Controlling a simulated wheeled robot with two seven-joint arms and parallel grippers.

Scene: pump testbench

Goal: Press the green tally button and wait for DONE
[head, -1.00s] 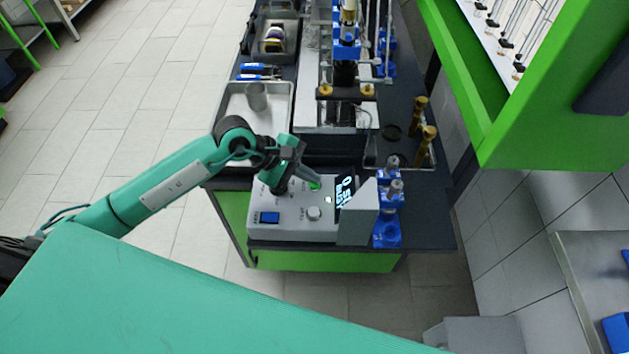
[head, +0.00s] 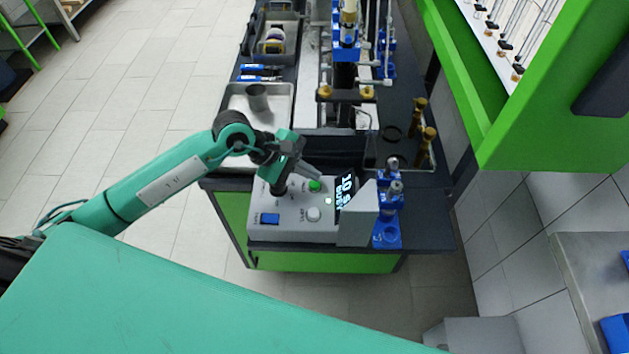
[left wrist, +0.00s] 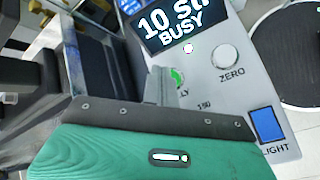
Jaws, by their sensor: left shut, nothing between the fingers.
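The white tally console (head: 290,222) stands at the near end of the dark bench. Its green tally button (head: 315,185) is lit green on the top; it also shows in the left wrist view (left wrist: 178,78), partly hidden behind my fingers. The display (left wrist: 172,25) reads "10 St" and "BUSY". My left gripper (head: 314,172) is shut and empty, its fingertips close above the button and seemingly apart from it. My right gripper is not in view.
The console has a white ZERO knob (left wrist: 225,56) and a blue LIGHT switch (left wrist: 267,124). A metal tray with a cup (head: 282,128) lies behind. Brass-topped posts (head: 427,135) stand at the back right.

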